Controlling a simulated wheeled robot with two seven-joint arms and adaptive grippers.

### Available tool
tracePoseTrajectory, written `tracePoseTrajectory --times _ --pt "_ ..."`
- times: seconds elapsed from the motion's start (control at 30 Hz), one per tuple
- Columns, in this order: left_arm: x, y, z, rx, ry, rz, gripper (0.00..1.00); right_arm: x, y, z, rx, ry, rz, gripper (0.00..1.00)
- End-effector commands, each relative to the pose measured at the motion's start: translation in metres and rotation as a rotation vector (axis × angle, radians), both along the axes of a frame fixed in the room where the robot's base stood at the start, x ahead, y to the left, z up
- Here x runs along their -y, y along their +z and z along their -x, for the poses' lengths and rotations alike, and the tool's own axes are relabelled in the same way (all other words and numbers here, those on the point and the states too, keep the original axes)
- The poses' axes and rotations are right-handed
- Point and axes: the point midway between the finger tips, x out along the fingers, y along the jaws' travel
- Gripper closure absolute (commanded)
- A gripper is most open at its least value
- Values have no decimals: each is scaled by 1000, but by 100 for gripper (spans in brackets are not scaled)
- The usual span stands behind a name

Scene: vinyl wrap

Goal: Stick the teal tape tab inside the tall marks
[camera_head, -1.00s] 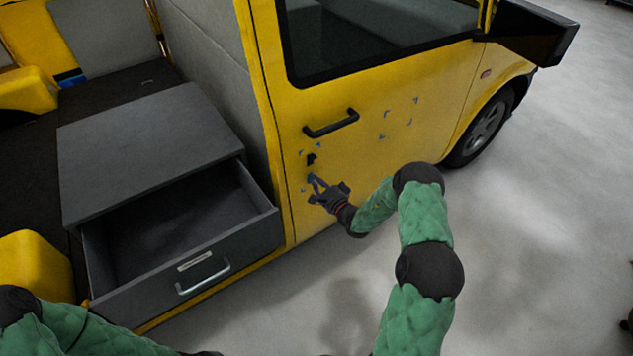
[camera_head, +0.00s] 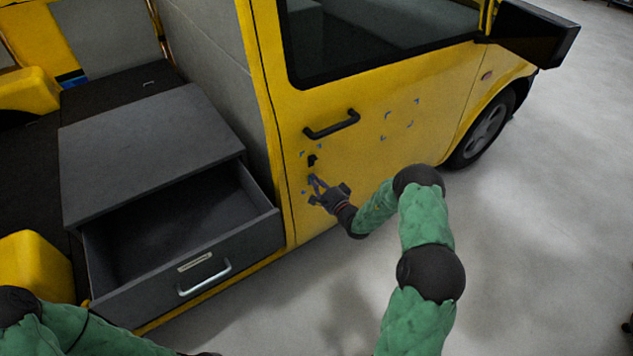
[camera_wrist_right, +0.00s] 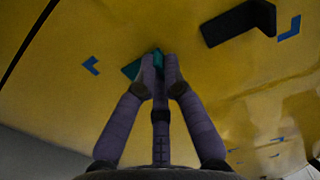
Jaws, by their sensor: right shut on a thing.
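My right gripper (camera_head: 315,184) is at the yellow door, low near its rear edge; its fingers also show in the right wrist view (camera_wrist_right: 161,64). It is shut on the teal tape tab (camera_wrist_right: 132,68), which sticks out to the left of the fingertips, against or very close to the door.
A black latch piece (camera_head: 311,160) juts out just above the fingertips, under the black door handle (camera_head: 331,124). A second group of blue marks (camera_head: 410,124) is farther right on the door. An open grey drawer (camera_head: 255,225) stands left of the door.

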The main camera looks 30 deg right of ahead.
Motion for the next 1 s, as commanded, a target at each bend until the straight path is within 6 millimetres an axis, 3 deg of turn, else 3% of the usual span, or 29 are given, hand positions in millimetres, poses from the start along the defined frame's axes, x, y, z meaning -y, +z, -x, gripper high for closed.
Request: tracePoseTrajectory --times 0.1,0.13,0.2,0.67,1.0 --pt "0 0 0 0 0 0 100 0 0 -1 1 1 1 100" --pt "0 0 0 0 0 0 100 0 0 -1 1 1 1 82" --pt "0 0 0 0 0 0 100 0 0 -1 1 1 1 63" --pt "0 0 0 0 0 0 100 2 0 8 0 -2 1 63" --pt "0 0 0 0 0 0 100 7 0 70 -2 -4 -1 63"
